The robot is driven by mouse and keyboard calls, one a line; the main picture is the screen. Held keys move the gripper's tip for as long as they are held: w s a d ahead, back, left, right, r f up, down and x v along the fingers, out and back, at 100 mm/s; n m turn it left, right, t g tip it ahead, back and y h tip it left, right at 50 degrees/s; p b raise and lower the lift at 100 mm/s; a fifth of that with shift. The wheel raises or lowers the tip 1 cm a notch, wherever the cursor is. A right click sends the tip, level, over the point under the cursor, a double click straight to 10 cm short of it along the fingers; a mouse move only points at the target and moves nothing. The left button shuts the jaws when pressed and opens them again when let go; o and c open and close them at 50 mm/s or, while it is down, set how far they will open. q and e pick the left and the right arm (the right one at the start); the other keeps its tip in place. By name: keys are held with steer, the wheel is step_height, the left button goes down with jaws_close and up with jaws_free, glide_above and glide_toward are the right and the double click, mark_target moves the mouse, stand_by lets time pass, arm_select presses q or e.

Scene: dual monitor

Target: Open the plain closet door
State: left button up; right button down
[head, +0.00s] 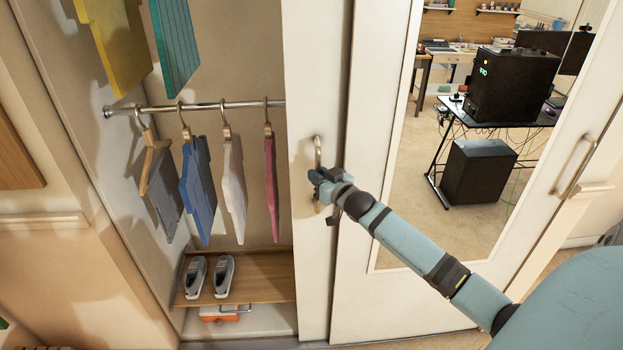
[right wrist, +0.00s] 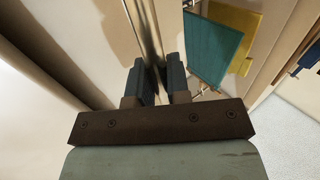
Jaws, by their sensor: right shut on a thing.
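The plain closet door (head: 313,70) is a white sliding panel. In the right wrist view, the dark fingers (right wrist: 162,82) stand on either side of the metal handle bar (right wrist: 147,35). My left gripper is not in view.
The mirrored door (head: 455,150) with its own handle (head: 575,168) stands at the right. Inside the closet, several clothes hang from a metal rail (head: 230,105). A pair of shoes (head: 209,277) rests on a wooden shelf (head: 262,276). Another cabinet front (head: 40,240) is at the left.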

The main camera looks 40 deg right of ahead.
steer(key=shift+s+d, duration=0.1)
steer(key=shift+d, duration=0.05)
steer(key=c, duration=1.1)
jaws_free()
steer(key=s+b, duration=0.2)
steer(key=s, duration=1.1)
steer(key=shift+s, duration=0.4)
